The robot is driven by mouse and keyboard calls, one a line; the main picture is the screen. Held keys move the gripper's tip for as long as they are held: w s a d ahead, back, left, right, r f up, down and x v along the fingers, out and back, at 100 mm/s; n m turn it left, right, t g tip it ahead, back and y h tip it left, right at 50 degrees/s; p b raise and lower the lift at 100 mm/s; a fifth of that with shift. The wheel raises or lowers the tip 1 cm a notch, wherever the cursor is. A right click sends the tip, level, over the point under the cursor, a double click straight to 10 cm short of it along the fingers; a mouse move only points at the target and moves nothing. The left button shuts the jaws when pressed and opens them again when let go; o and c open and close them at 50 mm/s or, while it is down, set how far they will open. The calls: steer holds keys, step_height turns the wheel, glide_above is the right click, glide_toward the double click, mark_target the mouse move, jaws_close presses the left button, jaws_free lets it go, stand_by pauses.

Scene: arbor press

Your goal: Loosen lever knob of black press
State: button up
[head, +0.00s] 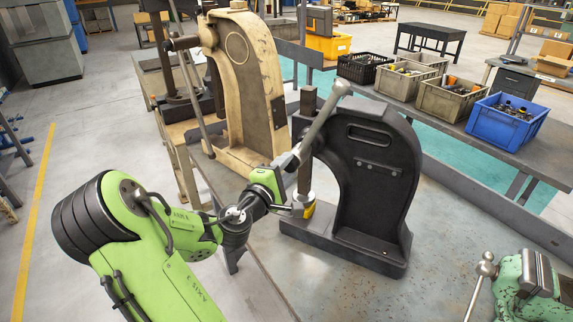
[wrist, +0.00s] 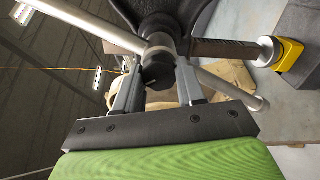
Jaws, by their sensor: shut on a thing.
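The black press (head: 385,185) stands on the metal bench in the head view, with its silver lever (head: 325,120) slanting up to the right. My gripper (head: 290,162) is at the press's lever hub, in front of the ram's upper part. In the wrist view the black lever knob (wrist: 157,72) sits between the two fingers of my gripper (wrist: 158,88), which is shut on it. The lever (wrist: 85,22) crosses behind the knob from upper left to lower right. In the head view the knob is hidden by my gripper.
A yellow piece (head: 309,211) sits under the ram (head: 306,150). A cream press (head: 245,85) stands behind to the left. A green vise (head: 535,285) is at the front right. Crates, including a blue one (head: 505,122), line the back bench. The bench front is clear.

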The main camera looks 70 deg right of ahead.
steer(key=shift+f+n, duration=0.15)
steer(key=shift+n, duration=0.35)
steer(key=o, duration=1.1)
steer(key=shift+w+a, duration=0.1)
steer(key=shift+c, duration=0.2)
steer(key=b+v, duration=1)
steer(key=v, duration=0.5)
steer(key=shift+a, duration=0.35)
steer(key=shift+w, duration=0.1)
